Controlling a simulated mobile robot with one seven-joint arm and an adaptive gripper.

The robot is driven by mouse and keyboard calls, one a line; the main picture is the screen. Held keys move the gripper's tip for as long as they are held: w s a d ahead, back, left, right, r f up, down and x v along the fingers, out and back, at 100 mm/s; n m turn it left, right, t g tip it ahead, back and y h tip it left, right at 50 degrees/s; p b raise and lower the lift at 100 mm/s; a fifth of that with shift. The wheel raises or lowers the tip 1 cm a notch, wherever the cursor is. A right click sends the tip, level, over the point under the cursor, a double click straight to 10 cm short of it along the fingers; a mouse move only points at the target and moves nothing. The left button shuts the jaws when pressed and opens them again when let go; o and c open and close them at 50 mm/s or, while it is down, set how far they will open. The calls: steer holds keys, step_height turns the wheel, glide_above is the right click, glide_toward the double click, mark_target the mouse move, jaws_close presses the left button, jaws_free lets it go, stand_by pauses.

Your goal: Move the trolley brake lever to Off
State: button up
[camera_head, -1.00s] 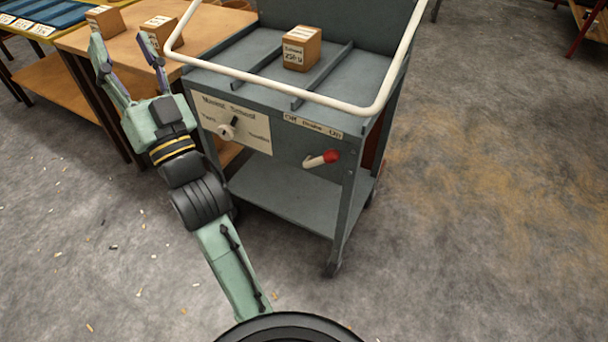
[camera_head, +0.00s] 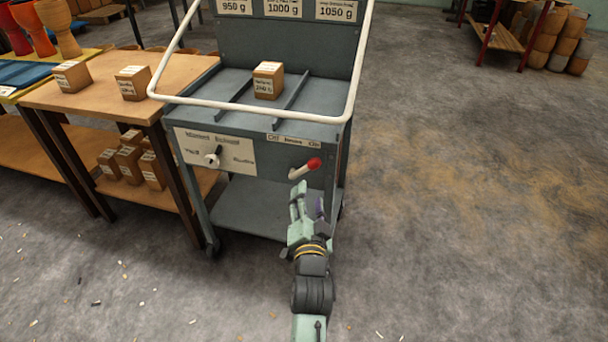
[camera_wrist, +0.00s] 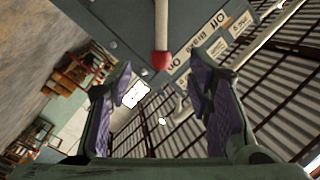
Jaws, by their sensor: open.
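The brake lever (camera_head: 303,170) is on the trolley's front panel, with a pale shaft and a red knob. It tilts up to the right, its knob toward the On end of the label (camera_head: 293,140), which has Off at its left. My gripper (camera_head: 308,199) is open and empty, just below the lever, fingers pointing up toward it. In the wrist view the red knob (camera_wrist: 161,61) shows beyond the fingertips, roughly midway between them. No contact shows. The brake label (camera_wrist: 197,45) also shows there, tilted.
The grey trolley (camera_head: 230,188) has a white rail (camera_head: 245,112) above its front and a second knob (camera_head: 212,159) left of the lever. A boxed item (camera_head: 268,80) sits on top. A wooden table (camera_head: 100,95) stands at left. The floor (camera_head: 450,200) at right is clear.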

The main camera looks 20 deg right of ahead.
mark_target(308, 170)
steer(key=p+x, duration=0.1)
steer(key=x, duration=0.9)
steer(key=shift+w+r, duration=0.1)
steer(key=shift+w, duration=0.1)
steer(key=shift+c, duration=0.2)
steer(key=c, duration=0.8)
steer(key=shift+c, duration=1.3)
jaws_close()
steer(key=shift+s+d, duration=0.1)
